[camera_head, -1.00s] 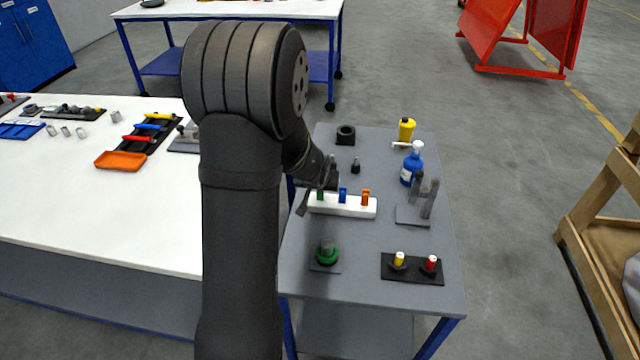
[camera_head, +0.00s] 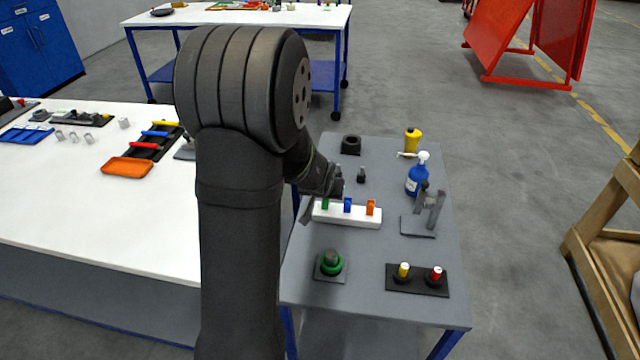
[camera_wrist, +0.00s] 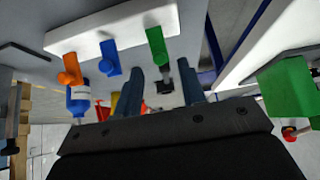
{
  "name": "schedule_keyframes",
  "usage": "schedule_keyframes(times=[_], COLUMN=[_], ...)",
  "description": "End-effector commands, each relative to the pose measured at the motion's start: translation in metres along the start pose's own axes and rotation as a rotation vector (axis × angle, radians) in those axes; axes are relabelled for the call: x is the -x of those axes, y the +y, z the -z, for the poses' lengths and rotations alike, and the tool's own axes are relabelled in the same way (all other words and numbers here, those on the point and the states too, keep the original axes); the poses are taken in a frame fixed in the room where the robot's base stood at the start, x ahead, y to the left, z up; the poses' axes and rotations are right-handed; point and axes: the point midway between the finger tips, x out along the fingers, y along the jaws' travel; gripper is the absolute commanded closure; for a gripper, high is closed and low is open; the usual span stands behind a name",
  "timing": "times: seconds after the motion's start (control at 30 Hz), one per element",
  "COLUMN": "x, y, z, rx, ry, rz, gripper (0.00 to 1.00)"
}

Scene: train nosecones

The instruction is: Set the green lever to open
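A white block (camera_head: 352,217) on the grey cart carries a green lever (camera_head: 325,204), a blue lever (camera_head: 347,204) and an orange lever (camera_head: 371,207) in a row. The wrist view shows the same block (camera_wrist: 100,32) with the green lever (camera_wrist: 157,46) nearest my fingers. My gripper (camera_wrist: 160,80) is open there, its two fingers apart on either side of the line to the green lever. No grip on the lever shows. In the head view my wrist partly hides my fingers, beside the block's left end.
The cart also holds a blue spray bottle (camera_head: 417,175), a yellow bottle (camera_head: 412,140), a grey stand (camera_head: 418,226), a green round knob (camera_head: 331,262) and a black plate with yellow and red knobs (camera_head: 417,284). A white table (camera_head: 80,215) stands left.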

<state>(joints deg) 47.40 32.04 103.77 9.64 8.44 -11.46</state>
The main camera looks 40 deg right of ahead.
Motion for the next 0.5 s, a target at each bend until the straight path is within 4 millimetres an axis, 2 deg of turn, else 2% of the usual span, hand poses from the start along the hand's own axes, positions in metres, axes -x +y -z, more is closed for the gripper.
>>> schedule_keyframes(times=[0.5], x=[0.089], y=[0.0], z=[0.001], rx=[0.001], ry=[0.003], rz=[0.0], gripper=[0.63])
